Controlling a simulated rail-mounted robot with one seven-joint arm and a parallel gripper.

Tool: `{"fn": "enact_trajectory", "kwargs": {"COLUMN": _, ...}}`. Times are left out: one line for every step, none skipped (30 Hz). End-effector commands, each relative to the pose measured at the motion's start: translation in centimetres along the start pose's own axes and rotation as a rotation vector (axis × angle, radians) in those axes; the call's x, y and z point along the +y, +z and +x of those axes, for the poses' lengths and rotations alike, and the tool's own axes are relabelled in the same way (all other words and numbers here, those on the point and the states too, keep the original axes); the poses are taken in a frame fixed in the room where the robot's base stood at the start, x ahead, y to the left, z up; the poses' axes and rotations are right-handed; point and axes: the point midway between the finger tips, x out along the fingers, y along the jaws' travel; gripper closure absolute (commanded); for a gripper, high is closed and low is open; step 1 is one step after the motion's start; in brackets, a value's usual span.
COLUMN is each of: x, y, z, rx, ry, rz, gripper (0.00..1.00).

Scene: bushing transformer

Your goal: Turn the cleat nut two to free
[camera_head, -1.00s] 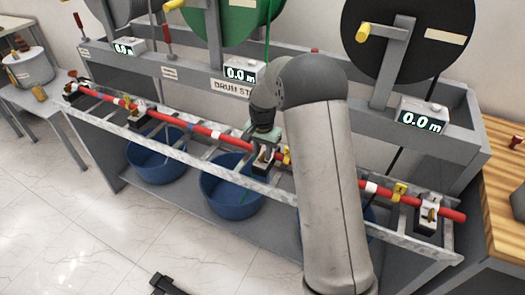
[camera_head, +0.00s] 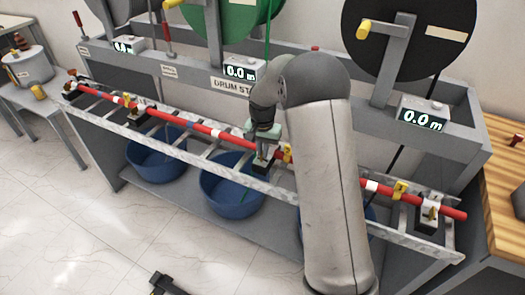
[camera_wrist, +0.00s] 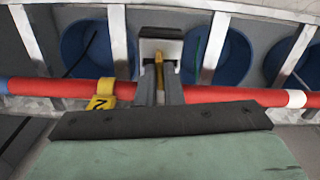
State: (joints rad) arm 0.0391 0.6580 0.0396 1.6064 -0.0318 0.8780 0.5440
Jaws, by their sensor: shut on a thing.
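The cleat (camera_wrist: 162,48), a pale block with a dark base, sits on the rack at the red cable (camera_wrist: 210,95). Its brass-coloured nut (camera_wrist: 159,73) shows between my fingers in the wrist view. My gripper (camera_wrist: 160,75) is shut on this nut, with one finger on each side. In the head view my gripper (camera_head: 263,152) reaches down to the cleat at the middle of the rack, and my fingers and arm partly hide it. A yellow tag (camera_wrist: 103,95) marked 2 hangs on the cable beside my fingers.
The red cable (camera_head: 205,129) runs along the grey ladder rack (camera_head: 165,145). Other cleats stand at the left and at the right end (camera_head: 429,210). Blue tubs (camera_head: 228,193) stand below. Cable drums (camera_head: 408,40) and meter boxes (camera_head: 424,115) stand behind.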

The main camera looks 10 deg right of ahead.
Motion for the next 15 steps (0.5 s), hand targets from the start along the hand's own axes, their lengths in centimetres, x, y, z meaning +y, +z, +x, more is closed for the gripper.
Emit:
{"fn": "enact_trajectory", "kwargs": {"x": 0.03, "y": -0.06, "z": 0.09, "rx": 0.001, "ry": -0.001, "rz": -0.036, "gripper": 1.0}}
{"fn": "enact_trajectory", "kwargs": {"x": 0.02, "y": -0.05, "z": 0.09, "rx": 0.001, "ry": -0.001, "rz": -0.06, "gripper": 1.0}}
{"fn": "enact_trajectory", "kwargs": {"x": 0.0, "y": -0.03, "z": 0.09, "rx": 0.001, "ry": -0.001, "rz": -0.094, "gripper": 1.0}}
{"fn": "enact_trajectory", "kwargs": {"x": -0.02, "y": -0.02, "z": 0.08, "rx": 0.001, "ry": -0.001, "rz": -0.121, "gripper": 1.0}}
{"fn": "enact_trajectory", "kwargs": {"x": -0.03, "y": -0.02, "z": 0.07, "rx": 0.001, "ry": -0.001, "rz": -0.149, "gripper": 1.0}}
{"fn": "enact_trajectory", "kwargs": {"x": -0.03, "y": -0.02, "z": 0.07, "rx": 0.001, "ry": -0.001, "rz": -0.187, "gripper": 1.0}}
{"fn": "enact_trajectory", "kwargs": {"x": -0.01, "y": -0.03, "z": 0.06, "rx": 0.001, "ry": -0.001, "rz": -0.215, "gripper": 1.0}}
{"fn": "enact_trajectory", "kwargs": {"x": 0.0, "y": -0.04, "z": 0.05, "rx": 0.001, "ry": -0.001, "rz": -0.244, "gripper": 1.0}}
{"fn": "enact_trajectory", "kwargs": {"x": 0.02, "y": -0.06, "z": 0.04, "rx": 0.002, "ry": -0.001, "rz": -0.282, "gripper": 1.0}}
{"fn": "enact_trajectory", "kwargs": {"x": 0.03, "y": -0.06, "z": 0.03, "rx": 0.002, "ry": -0.001, "rz": -0.311, "gripper": 1.0}}
{"fn": "enact_trajectory", "kwargs": {"x": 0.02, "y": -0.06, "z": 0.03, "rx": 0.002, "ry": -0.001, "rz": -0.34, "gripper": 1.0}}
{"fn": "enact_trajectory", "kwargs": {"x": 0.0, "y": -0.05, "z": 0.02, "rx": 0.002, "ry": -0.001, "rz": -0.379, "gripper": 1.0}}
{"fn": "enact_trajectory", "kwargs": {"x": -0.01, "y": -0.05, "z": 0.02, "rx": 0.002, "ry": -0.001, "rz": -0.408, "gripper": 1.0}}
{"fn": "enact_trajectory", "kwargs": {"x": -0.01, "y": -0.04, "z": 0.01, "rx": 0.002, "ry": -0.001, "rz": -0.436, "gripper": 1.0}}
{"fn": "enact_trajectory", "kwargs": {"x": -0.01, "y": -0.04, "z": 0.01, "rx": 0.002, "ry": -0.001, "rz": -0.474, "gripper": 1.0}}
